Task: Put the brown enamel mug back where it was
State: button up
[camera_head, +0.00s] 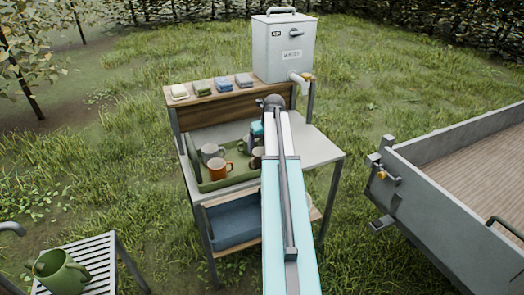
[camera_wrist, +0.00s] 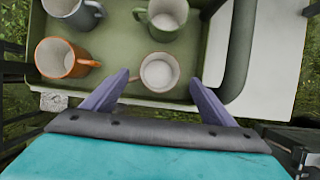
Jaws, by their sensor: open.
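The brown enamel mug (camera_wrist: 158,73) stands upright in the green tray, in front of my gripper, with its pale inside showing from above. In the head view the brown mug (camera_head: 256,160) is partly hidden by my arm. My gripper (camera_wrist: 161,80) is open, with one finger to each side of the mug's near part; I cannot tell whether they touch it. The green tray (camera_wrist: 113,45) sits on the work table and also shows in the head view (camera_head: 213,186).
An orange mug (camera_wrist: 58,62), a grey mug (camera_wrist: 80,18) and a green mug (camera_wrist: 163,28) share the tray. A water dispenser (camera_head: 284,45) stands at the back right.

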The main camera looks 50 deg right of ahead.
jog(key=shift+v, duration=1.05)
